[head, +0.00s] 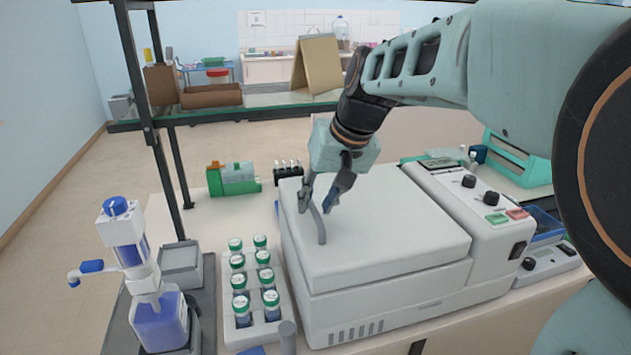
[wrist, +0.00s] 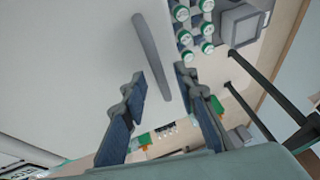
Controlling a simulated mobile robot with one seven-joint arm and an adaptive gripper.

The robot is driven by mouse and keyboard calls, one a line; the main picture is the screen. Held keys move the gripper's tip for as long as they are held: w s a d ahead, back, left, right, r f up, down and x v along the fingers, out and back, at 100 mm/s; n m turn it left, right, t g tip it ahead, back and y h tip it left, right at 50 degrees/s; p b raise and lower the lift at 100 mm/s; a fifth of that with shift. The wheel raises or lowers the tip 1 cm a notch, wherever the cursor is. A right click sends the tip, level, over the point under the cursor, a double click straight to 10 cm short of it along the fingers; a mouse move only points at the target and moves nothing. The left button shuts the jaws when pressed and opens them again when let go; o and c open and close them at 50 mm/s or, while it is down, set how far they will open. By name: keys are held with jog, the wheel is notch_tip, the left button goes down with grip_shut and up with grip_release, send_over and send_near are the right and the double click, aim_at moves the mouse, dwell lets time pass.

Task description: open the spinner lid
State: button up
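The spinner (head: 400,305) is a large pale grey box standing on the bench. Its lid (head: 400,225) is shut and lies flat on top. A grey bar handle (head: 321,232) is on the left part of the lid. My gripper (head: 315,211) is over the handle, pointing down, with its fingers apart. In the wrist view the handle (wrist: 151,50) runs towards the space between the two blue-padded fingers (wrist: 160,76), with gaps showing on both sides. I cannot tell how far down the fingers reach along the handle.
A rack of green-capped jars (head: 253,322) stands close on the left of the spinner. A blue-liquid dispenser bottle (head: 160,325) is farther left. A control panel with knobs (head: 480,200) is on the spinner's right. A shelf post (head: 160,165) rises at the back left.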

jog(key=shift+f, duration=0.1)
grip_shut()
dwell(0.6)
